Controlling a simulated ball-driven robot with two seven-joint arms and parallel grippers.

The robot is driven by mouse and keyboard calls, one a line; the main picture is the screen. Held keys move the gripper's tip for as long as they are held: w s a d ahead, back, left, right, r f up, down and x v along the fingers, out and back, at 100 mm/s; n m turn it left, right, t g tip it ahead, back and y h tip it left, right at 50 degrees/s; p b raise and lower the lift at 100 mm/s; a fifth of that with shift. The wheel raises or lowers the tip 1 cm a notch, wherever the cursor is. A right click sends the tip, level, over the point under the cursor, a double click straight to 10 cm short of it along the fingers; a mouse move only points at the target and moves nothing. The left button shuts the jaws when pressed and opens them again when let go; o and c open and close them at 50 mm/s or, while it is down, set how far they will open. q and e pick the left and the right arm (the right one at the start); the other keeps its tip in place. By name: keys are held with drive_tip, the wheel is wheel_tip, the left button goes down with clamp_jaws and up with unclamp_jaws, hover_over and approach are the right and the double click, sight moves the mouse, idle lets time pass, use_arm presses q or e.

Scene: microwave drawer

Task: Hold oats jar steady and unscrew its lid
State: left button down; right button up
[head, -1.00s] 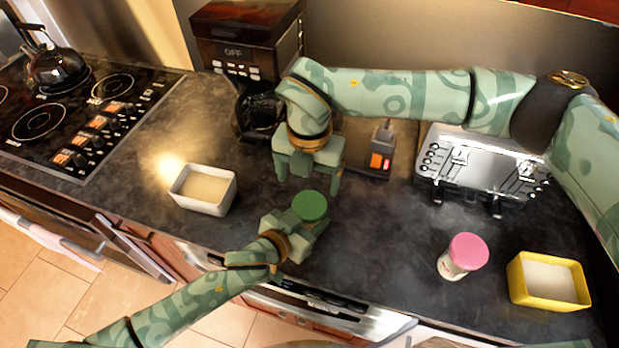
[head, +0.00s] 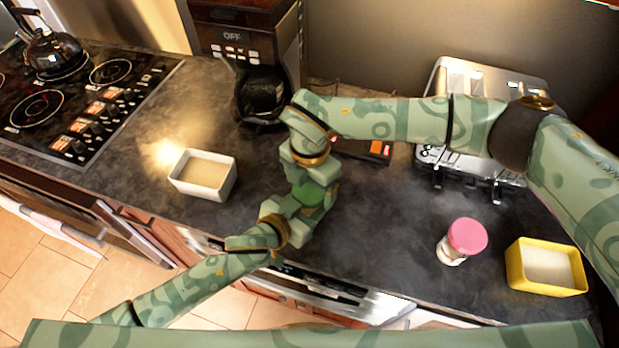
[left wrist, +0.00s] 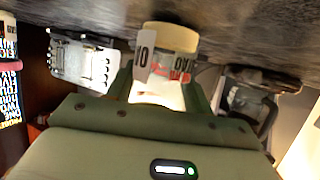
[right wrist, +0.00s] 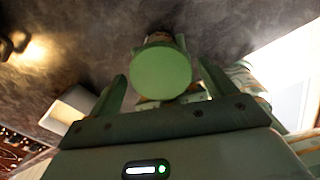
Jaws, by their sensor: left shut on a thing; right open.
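The jar with the green lid (head: 309,193) stands near the counter's front edge; I take it to be the oats jar. My left gripper (head: 300,218) is shut around its body from the front. In the left wrist view the pale, labelled jar body (left wrist: 160,68) sits between the fingers; the label is not fully readable. My right gripper (head: 314,188) is above the jar, pointing down and open. In the right wrist view the round green lid (right wrist: 161,73) lies between the spread right fingers, with a gap visible on both sides.
A white tub (head: 204,175) with tan contents stands to the left. A pink-lidded jar (head: 465,240) and a yellow tub (head: 545,267) stand to the right. A coffee maker (head: 245,45) and silver toaster (head: 490,90) are behind. The stove (head: 75,105) is far left.

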drive_tip(key=c, duration=1)
drive_tip(key=n, duration=0.4)
drive_tip(key=shift+n, duration=0.3)
drive_tip(key=n, duration=0.5)
drive_tip(key=shift+n, duration=0.4)
drive_tip(key=o, duration=1.1)
drive_tip(key=shift+c, duration=0.2)
drive_tip(key=shift+r, duration=2.3)
use_arm(q)
drive_tip(key=c, duration=0.5)
unclamp_jaws()
